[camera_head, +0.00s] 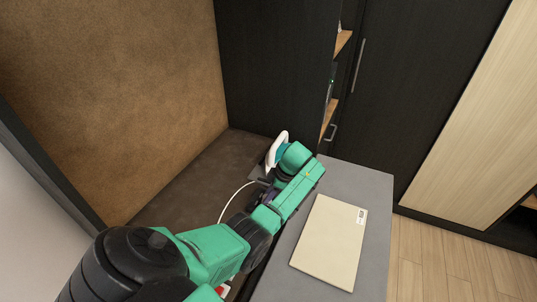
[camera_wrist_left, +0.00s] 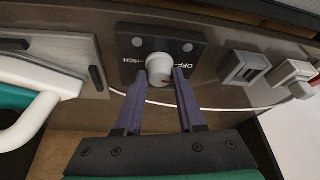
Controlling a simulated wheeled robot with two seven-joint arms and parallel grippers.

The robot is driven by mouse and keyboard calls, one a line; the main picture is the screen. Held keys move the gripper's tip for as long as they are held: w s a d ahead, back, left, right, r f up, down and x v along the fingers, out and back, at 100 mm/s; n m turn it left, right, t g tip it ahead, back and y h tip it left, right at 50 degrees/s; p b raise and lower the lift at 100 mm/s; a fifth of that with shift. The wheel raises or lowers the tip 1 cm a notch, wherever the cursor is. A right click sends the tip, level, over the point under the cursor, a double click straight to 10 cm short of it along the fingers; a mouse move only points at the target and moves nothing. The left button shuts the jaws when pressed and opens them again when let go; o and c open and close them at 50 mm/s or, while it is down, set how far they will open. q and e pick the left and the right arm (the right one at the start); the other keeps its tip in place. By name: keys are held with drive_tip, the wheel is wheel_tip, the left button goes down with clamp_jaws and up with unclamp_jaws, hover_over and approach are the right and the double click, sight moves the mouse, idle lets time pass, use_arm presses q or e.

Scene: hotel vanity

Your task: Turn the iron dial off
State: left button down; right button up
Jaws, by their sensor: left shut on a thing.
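The iron dial (camera_wrist_left: 159,68) is a round white knob with a small red mark, set in a black panel (camera_wrist_left: 193,47) lettered OFF and HIGH. My left gripper (camera_wrist_left: 160,76) has its two purple fingers on either side of the knob and is shut on it. The red mark lies at the knob's lower right in the left wrist view, near the right finger. In the head view the dial is hidden behind my green left arm. The white and teal iron (camera_wrist_left: 50,82) is left of the dial; it also shows in the head view (camera_head: 271,154). My right gripper is not in view.
A white cord (camera_wrist_left: 225,108) runs behind the fingers to a plug (camera_wrist_left: 296,73) beside a grey socket (camera_wrist_left: 243,68). A beige flat board (camera_head: 328,243) lies on the grey counter (camera_head: 365,186). Dark cabinet panels (camera_head: 277,65) stand behind.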

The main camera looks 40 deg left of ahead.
use_arm(q)
drive_tip(key=shift+n+b, duration=0.4)
drive_tip(key=shift+n, duration=0.5)
drive_tip(key=shift+g, duration=0.3)
drive_tip(key=c, duration=0.5)
unclamp_jaws()
drive_tip(key=v, duration=1.4)
drive_tip(key=shift+a+r, duration=0.2)
drive_tip(key=shift+r, duration=0.15)
drive_tip(key=shift+w, duration=0.1)
